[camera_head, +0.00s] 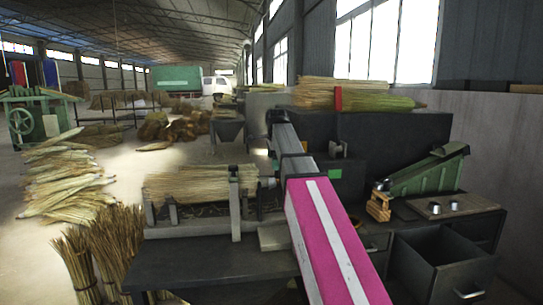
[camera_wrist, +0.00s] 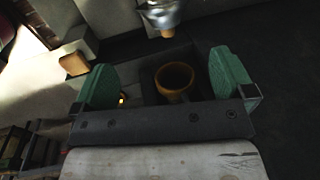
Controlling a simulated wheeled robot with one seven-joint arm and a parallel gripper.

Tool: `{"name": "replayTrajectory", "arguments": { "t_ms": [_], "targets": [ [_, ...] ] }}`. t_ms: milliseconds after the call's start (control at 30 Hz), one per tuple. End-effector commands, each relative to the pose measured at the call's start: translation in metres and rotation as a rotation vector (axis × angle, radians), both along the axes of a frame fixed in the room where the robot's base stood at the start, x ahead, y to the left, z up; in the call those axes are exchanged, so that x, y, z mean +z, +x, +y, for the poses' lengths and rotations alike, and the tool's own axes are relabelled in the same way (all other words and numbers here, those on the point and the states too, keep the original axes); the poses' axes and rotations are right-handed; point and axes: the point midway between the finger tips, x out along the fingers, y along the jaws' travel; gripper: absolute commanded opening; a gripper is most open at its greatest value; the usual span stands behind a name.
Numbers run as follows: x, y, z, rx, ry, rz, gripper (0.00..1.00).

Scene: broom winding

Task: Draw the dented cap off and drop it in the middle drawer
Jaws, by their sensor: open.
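In the wrist view my gripper (camera_wrist: 163,62) is open, with its two green fingers apart. A brown, round, hollow cup-like piece (camera_wrist: 174,80) shows between the fingers, with no finger seen touching it. A shiny silver rounded piece (camera_wrist: 160,14) is at the top edge, partly cut off; I cannot tell whether it is the dented cap. In the head view my pink arm hides much of the bench centre, and I cannot clearly make out the gripper. An open, dark drawer (camera_head: 428,246) juts from the bench at lower right; its inside looks empty.
Two small silver cylinders (camera_head: 445,206) stand on a board at the bench's right. Beside it are a green lever machine (camera_head: 425,174) and a yellowish wooden block (camera_head: 379,207). Straw lies in a cradle (camera_head: 195,184) at left and atop the back panel (camera_head: 350,97). Straw bundles (camera_head: 95,250) stand at lower left.

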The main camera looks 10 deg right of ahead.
Motion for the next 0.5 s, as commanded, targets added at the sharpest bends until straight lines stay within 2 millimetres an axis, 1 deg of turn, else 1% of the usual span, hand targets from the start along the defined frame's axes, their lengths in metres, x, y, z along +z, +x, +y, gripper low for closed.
{"name": "replayTrajectory", "arguments": {
  "t_ms": [167,267,500],
  "targets": [
    [-0.002,0.0,0.0,0.0,0.0,0.001,1.0],
    [-0.008,0.001,0.0,0.0,0.0,0.001,1.0],
    [-0.03,0.006,0.0,0.001,0.0,0.002,1.0]
  ]
}}
